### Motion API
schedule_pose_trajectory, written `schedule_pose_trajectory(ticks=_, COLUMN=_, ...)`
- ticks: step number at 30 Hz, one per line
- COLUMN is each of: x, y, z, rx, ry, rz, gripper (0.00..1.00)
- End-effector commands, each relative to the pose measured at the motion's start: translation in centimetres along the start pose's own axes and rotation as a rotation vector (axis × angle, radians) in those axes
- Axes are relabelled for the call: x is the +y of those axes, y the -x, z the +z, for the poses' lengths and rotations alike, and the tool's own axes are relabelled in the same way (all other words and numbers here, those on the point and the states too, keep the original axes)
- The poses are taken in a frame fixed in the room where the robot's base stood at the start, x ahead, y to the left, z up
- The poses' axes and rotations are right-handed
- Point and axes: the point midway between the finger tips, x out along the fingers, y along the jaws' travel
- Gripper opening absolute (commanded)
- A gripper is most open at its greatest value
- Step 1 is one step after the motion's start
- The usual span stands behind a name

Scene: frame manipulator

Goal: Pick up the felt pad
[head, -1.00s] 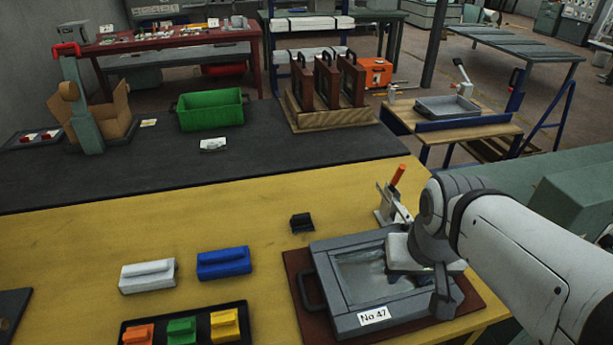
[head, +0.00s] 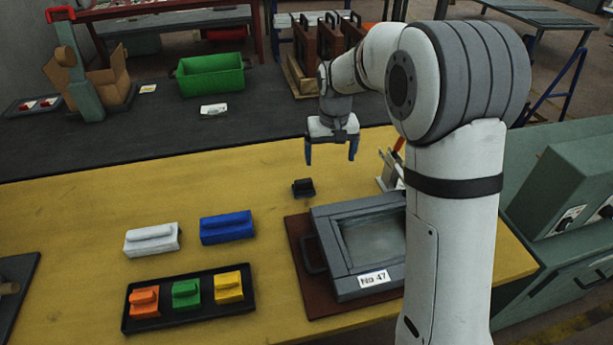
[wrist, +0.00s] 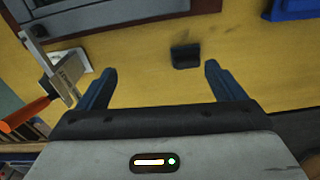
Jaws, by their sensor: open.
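A small black block with a raised grip (head: 303,187) lies on the yellow tabletop, beside the grey frame's far left corner. It looks like the felt pad, but I cannot tell its material. It also shows in the wrist view (wrist: 186,56), in the gap between the finger lines and nearer the right finger. My gripper (head: 331,158) is open and empty, with blue fingers pointing down. It hangs above the table, apart from the block; the fingers also show in the wrist view (wrist: 158,70).
A grey frame labelled No 47 (head: 327,238) sits on a brown board (head: 293,232), with an orange-handled clamp (wrist: 55,85) beside it. A white block (head: 152,239) and a blue block (head: 228,227) lie left. A black tray (head: 165,323) holds orange, green and yellow blocks. Yellow table around the black block is clear.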

Motion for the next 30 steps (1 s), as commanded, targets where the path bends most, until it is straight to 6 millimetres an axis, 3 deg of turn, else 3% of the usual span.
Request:
schedule_pose_trajectory(ticks=1, x=-1.0, y=-2.0, z=-1.7, rx=-0.018, ry=0.016, rz=-0.001, gripper=0.89)
schedule_pose_trajectory(ticks=3, x=-2.1, y=-4.2, z=-3.6, rx=-0.032, ry=0.033, rz=-0.002, gripper=0.89)
schedule_pose_trajectory(ticks=10, x=-4.7, y=-9.3, z=-6.9, rx=-0.063, ry=0.068, rz=-0.002, gripper=0.89)
schedule_pose_trajectory(ticks=23, x=-5.3, y=-13.9, z=-7.2, rx=-0.071, ry=0.073, rz=-0.002, gripper=0.89)
schedule_pose_trajectory(ticks=30, x=-5.5, y=-17.3, z=-7.1, rx=-0.070, ry=0.072, rz=-0.002, gripper=0.89)
